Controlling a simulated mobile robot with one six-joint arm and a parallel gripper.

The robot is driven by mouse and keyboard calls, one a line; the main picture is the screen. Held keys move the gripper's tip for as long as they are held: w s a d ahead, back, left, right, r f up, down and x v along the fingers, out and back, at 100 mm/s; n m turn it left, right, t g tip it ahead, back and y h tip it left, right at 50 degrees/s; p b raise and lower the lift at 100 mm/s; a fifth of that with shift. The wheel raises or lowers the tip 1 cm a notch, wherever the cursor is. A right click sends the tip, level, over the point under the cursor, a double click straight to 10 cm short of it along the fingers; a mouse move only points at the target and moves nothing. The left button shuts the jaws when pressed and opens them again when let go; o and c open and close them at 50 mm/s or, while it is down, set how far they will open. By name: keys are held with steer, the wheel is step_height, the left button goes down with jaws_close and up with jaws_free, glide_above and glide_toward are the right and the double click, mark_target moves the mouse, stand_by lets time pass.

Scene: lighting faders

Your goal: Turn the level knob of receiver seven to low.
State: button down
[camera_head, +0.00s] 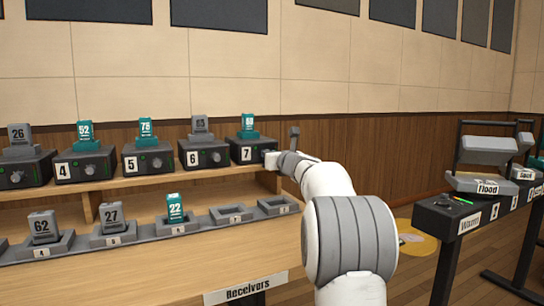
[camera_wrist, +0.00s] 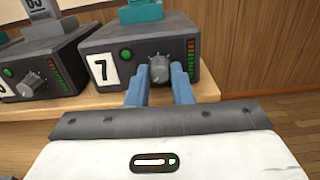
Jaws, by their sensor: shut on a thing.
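Receiver seven (camera_wrist: 120,44) is a dark box with a white "7" label, a lit green light and a colored level bar. It stands at the right end of the shelf; it also shows in the head view (camera_head: 240,140), with a teal pack on top. Its level knob (camera_wrist: 159,66) is dark grey and ridged, on the front face. My gripper (camera_wrist: 160,80) has its two blue fingers on either side of the knob, shut on it. In the head view my arm hides the knob and most of the fingers. The knob's exact pointing direction is hard to tell.
Receiver 6 (camera_head: 205,155) stands close to the left, its own knob (camera_wrist: 33,82) near receiver seven. Below the shelf is a row of charging cradles, some holding packs such as 22 (camera_head: 175,208). A dark table (camera_head: 450,210) with lamps stands at right.

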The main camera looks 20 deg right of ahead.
steer(key=shift+n, duration=0.3)
steer(key=c, duration=1.5)
jaws_free()
steer(key=shift+c, duration=0.2)
steer(key=s, duration=0.7)
steer(key=shift+s+d+p, duration=0.15)
steer(key=shift+s+p, duration=0.2)
steer(key=shift+s, duration=0.05)
